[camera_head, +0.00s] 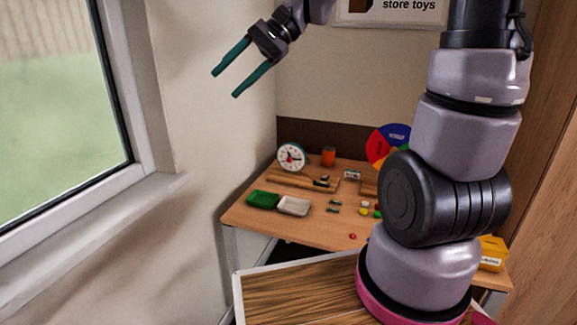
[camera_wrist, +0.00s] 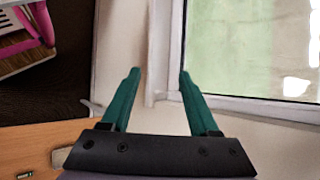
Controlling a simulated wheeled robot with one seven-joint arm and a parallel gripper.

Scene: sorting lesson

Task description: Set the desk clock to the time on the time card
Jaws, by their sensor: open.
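The desk clock (camera_head: 291,157) has a white face, a teal rim and dark and red marks. It stands at the back left of the desk (camera_head: 240,217). Its exact hand positions are too small to tell. A small whitish card (camera_head: 352,174) with dark marks stands right of the clock; I cannot read it or tell whether it is the time card. My gripper (camera_head: 225,84) is up high near the wall and window, well above and left of the clock. Its teal fingers are apart and empty, and the gap shows in the wrist view (camera_wrist: 158,75).
A green tray (camera_head: 263,200) and a white tray (camera_head: 293,206) sit at the desk's front left. A yellow box (camera_head: 492,254) is far right. The window (camera_head: 60,110) is left.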

